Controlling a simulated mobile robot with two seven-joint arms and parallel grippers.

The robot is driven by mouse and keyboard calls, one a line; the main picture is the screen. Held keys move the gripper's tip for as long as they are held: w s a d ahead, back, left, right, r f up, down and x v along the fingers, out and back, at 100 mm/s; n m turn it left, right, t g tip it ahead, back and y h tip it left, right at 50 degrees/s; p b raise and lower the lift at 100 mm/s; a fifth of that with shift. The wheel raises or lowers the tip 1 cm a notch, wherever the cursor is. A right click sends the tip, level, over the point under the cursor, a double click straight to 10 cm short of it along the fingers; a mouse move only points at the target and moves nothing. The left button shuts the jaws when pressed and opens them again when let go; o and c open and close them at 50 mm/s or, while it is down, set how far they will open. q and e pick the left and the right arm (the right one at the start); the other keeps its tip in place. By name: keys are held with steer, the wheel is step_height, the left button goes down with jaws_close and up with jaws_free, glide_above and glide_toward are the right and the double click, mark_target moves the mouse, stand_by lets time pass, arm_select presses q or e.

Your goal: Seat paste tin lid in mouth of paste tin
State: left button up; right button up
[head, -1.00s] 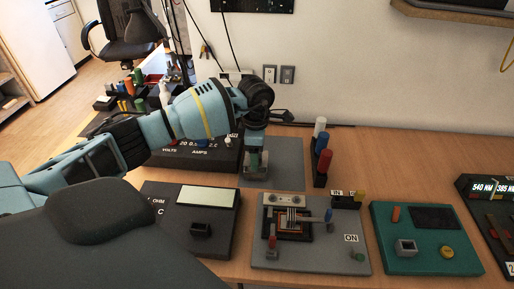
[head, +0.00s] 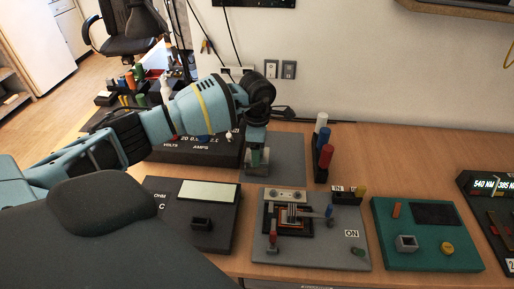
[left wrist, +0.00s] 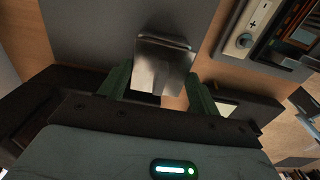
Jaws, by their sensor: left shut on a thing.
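My left gripper (head: 258,158) points down over the grey mat (head: 284,172) in the middle of the head view. In the left wrist view its two green fingers (left wrist: 160,90) are shut on a silver metal piece (left wrist: 163,62), which looks like the paste tin lid. It has a flat face and a thin rim at its far edge. In the head view the fingers mostly hide this piece. My right gripper is not in view.
A dark volt and amp meter (head: 196,152) stands behind my left arm. An ohm meter (head: 190,215), a grey switch board (head: 310,250) and the teal board (head: 425,238) line the front. Coloured cylinders (head: 323,145) stand right of the mat. Bare table lies behind the teal board.

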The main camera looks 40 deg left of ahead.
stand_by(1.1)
arm_select(q)
steer(key=shift+f, duration=0.8)
steer(key=o, duration=1.1)
steer(key=shift+c, duration=0.2)
step_height(320, 180, up, 7)
steer(key=shift+f, duration=0.1)
steer(key=shift+r, duration=0.45)
